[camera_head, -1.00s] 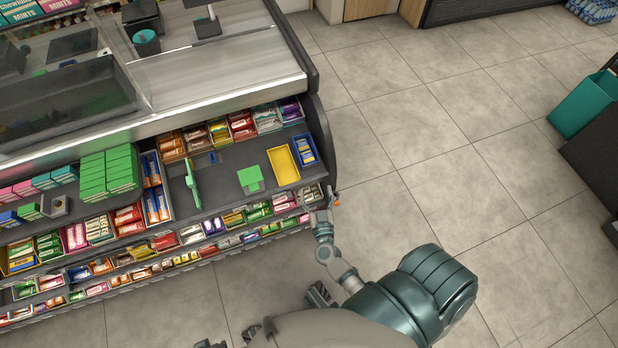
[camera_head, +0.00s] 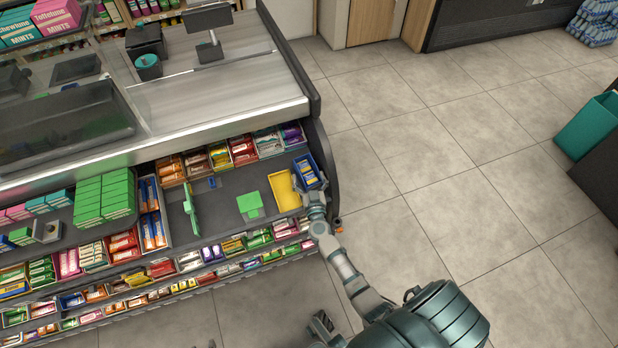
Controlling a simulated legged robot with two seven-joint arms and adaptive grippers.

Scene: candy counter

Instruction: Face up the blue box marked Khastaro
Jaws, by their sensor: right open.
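A small blue box (camera_head: 308,173) with an open top and orange-and-white packs in it stands at the right end of the counter's upper shelf. Its marking is too small to read. My right gripper (camera_head: 314,196) is at the front of this box, with its arm reaching up from the lower right. The gripper is open. I cannot tell whether its fingers touch the box, and it hides part of the box's near end. My left gripper does not show clearly.
A yellow tray (camera_head: 285,190) sits just left of the blue box, with a green piece (camera_head: 250,203) and a green upright divider (camera_head: 191,212) farther left. Rows of candy boxes fill the shelves behind and below. The floor (camera_head: 440,180) to the right is clear.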

